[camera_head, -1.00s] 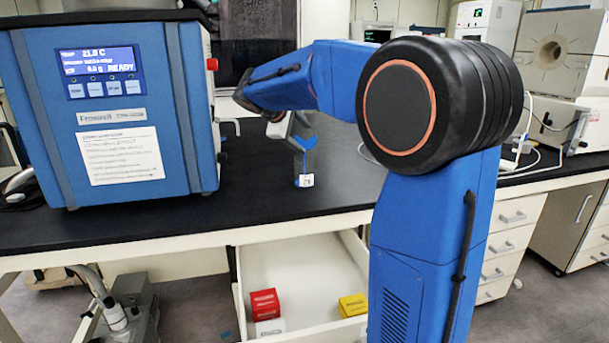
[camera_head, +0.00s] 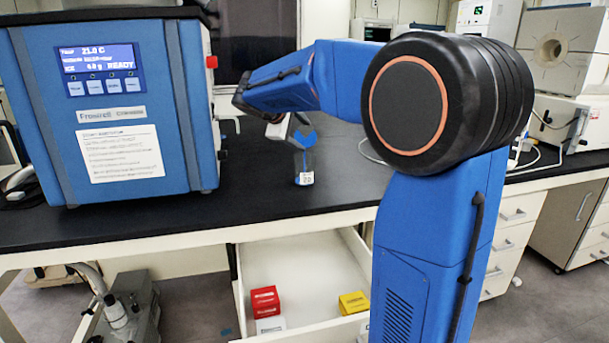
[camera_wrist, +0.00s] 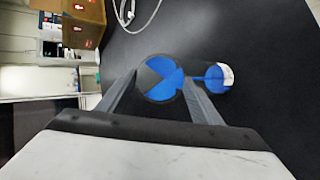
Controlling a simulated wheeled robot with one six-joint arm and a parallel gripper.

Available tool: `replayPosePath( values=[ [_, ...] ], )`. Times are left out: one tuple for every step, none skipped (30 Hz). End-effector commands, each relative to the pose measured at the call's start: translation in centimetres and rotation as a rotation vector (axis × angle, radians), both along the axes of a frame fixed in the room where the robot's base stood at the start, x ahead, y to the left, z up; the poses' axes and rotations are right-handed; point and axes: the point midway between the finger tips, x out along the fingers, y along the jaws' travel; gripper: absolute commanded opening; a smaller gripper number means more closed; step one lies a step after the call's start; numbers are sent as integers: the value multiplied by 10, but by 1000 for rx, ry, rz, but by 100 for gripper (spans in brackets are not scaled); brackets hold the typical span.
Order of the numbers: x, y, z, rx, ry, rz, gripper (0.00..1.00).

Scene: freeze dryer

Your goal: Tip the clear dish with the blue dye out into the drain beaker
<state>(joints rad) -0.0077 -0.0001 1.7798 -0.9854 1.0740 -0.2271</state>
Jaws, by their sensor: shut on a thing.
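The clear dish (camera_wrist: 162,84) is between the two fingers of my gripper (camera_wrist: 160,76), which is shut on it. Blue dye shows in the dish as a wedge-like patch, and the dish looks tilted. In the head view the dish (camera_head: 303,138) is above the bench, over the drain beaker (camera_head: 305,171). A thin blue streak runs from the dish down to the beaker. In the wrist view the beaker (camera_wrist: 218,77) is just right of the dish, with a white label and blue inside. My gripper (camera_head: 287,128) is partly hidden by the arm in the head view.
The blue freeze dryer (camera_head: 120,110) stands left on the black bench (camera_head: 255,205). An open drawer (camera_head: 300,255) below holds a red box (camera_head: 264,299) and a yellow box (camera_head: 353,303). Bench space around the beaker is clear; a white cable (camera_wrist: 145,18) lies beyond.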

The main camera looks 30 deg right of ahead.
Motion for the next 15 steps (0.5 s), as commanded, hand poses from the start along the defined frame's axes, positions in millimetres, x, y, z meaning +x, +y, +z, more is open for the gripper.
replayPosePath(
  values=[
    [0,0,0,-2,-3,1,37],
    [0,0,0,-3,-4,0,37],
    [0,0,0,-4,-6,0,37],
    [0,0,0,-5,-8,0,37],
    [0,0,0,-7,-10,0,37],
    [0,0,1,-9,-12,0,37],
    [-1,0,1,-10,-14,1,37],
    [-1,0,1,-11,-15,1,37],
    [-1,0,1,-12,-16,1,37],
    [-1,1,1,-13,-19,1,37],
    [-1,1,1,-14,-20,1,37],
    [-1,1,1,-16,-22,1,37],
    [-1,1,1,-16,-24,1,37],
    [-1,1,1,-17,-25,0,37],
    [-1,1,1,-18,-28,1,37]
  ],
)
